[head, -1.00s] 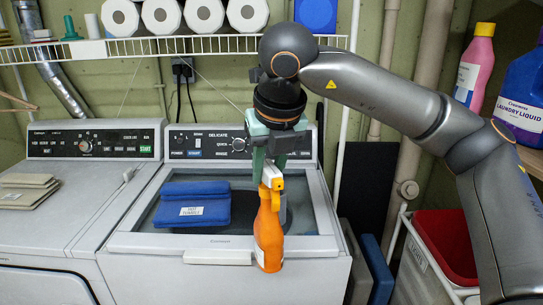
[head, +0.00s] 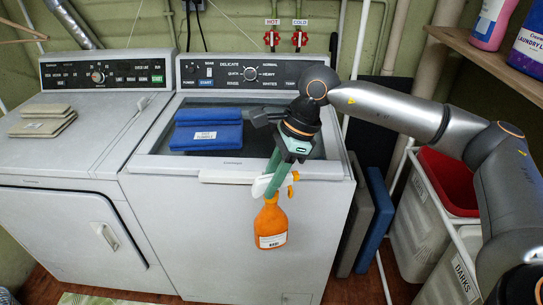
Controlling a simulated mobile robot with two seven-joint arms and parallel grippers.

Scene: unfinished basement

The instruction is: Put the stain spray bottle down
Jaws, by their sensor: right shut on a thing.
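The stain spray bottle (head: 270,226) is orange with a pale label low on its body and a white and orange spray head. My right gripper (head: 277,180) has green fingers and is shut on the bottle around its spray head. The bottle hangs nearly upright, slightly tilted, and appears in front of the washer's front panel, below the lid's front edge. Nothing shows under the bottle's base. The fingers partly hide the spray head. My left gripper is not in view.
The washer (head: 160,235) has folded blue cloths (head: 207,137) on its lid. The dryer (head: 65,215), at left, carries folded beige cloths (head: 44,120). At right stand a hamper marked DARKS (head: 462,279), a red-lined hamper (head: 450,185) and a shelf (head: 490,64) with bottles. Floor shows below.

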